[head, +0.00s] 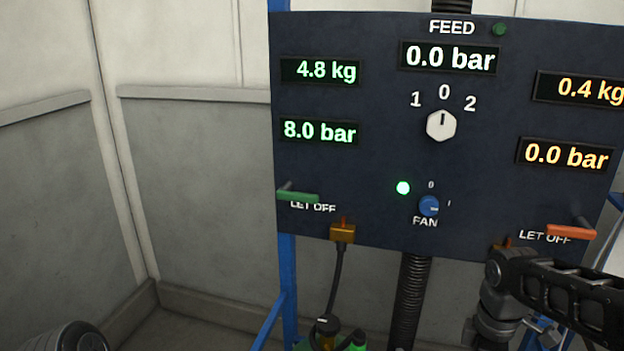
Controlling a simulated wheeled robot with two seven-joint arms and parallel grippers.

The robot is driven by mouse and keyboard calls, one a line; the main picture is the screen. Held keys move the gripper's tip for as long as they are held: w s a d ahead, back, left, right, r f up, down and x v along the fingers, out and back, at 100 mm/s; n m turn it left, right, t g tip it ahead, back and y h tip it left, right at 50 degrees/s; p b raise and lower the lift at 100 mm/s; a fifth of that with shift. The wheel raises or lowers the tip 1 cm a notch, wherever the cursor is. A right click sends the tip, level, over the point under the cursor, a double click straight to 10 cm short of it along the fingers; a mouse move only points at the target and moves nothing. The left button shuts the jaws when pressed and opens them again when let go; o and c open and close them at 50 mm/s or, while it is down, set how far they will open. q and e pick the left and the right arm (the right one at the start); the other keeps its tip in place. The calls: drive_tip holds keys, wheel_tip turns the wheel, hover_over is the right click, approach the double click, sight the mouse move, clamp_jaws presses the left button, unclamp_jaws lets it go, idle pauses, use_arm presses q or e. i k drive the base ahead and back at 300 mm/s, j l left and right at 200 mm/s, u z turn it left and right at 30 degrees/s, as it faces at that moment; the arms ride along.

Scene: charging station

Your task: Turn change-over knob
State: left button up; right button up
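The change-over knob (441,126) is a white, many-sided knob in the upper middle of the dark blue panel (375,170). Its dark mark points up at 0, between the numbers 1 on the left and 2 on the right. Nothing touches the knob. Dark links of my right arm come in at the lower right, in front of the panel's lower corner and well below the knob. I see no fingers of my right gripper. A dark rounded part, which seems to be mine, shows at the bottom left. My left gripper is not in view.
The FEED display (448,58) reads 0.0 bar. Left displays read 4.8 kg and 8.0 bar; right ones 0.4 kg and 0.0 bar. A blue FAN knob (429,206), a green lever (298,196) and an orange lever (571,233) stick out below. The space before the change-over knob is clear.

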sight(441, 125)
drive_tip(key=k, duration=0.85)
